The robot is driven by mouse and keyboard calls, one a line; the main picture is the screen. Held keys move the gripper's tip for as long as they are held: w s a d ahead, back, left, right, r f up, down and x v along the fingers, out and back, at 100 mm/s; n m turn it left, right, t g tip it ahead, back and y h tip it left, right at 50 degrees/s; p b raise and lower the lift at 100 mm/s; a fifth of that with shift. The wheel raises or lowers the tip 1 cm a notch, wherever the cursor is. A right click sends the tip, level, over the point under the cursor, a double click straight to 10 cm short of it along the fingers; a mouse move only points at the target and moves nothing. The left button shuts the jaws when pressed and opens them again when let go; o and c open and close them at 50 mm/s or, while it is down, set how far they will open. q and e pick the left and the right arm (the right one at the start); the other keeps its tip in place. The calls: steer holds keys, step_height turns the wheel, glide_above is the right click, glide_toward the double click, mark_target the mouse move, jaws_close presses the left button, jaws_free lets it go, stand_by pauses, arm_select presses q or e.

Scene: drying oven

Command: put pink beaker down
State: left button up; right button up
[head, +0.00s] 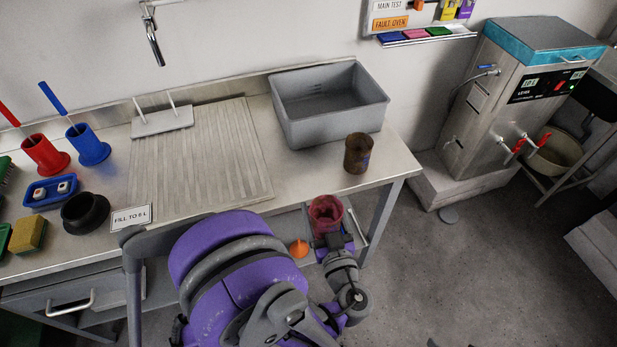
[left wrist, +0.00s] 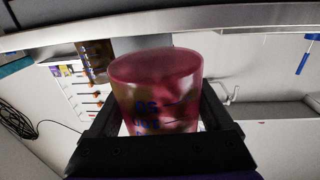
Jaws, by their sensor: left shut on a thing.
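The pink beaker (head: 325,208) is translucent and upright, just off the front edge of the steel bench (head: 215,202), toward its right end. My left gripper (head: 331,238) is shut on it, with dark fingers on both sides. In the left wrist view the pink beaker (left wrist: 157,92) fills the space between the fingers of the gripper (left wrist: 160,125), and blue markings show on its wall. I see no surface touching its base, which the gripper partly hides. My right gripper is not in view.
A brown beaker (head: 358,153) stands near the bench's right end, beside a grey basin (head: 330,125). Red (head: 45,155) and blue (head: 88,146) holders stand at left. An orange cone (head: 299,248) shows below the bench top.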

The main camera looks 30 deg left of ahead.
arm_select(q)
steer(key=shift+w+a, duration=0.25)
steer(key=x, duration=1.3)
steer(key=shift+p, duration=0.35)
steer(key=x, duration=0.4)
steer(key=shift+w+a+r, duration=0.1)
steer(key=shift+a+r, duration=0.05)
steer(key=shift+a, duration=0.1)
steer(key=shift+d, duration=0.1)
steer(key=shift+f, duration=0.25)
steer(key=o, duration=1.1)
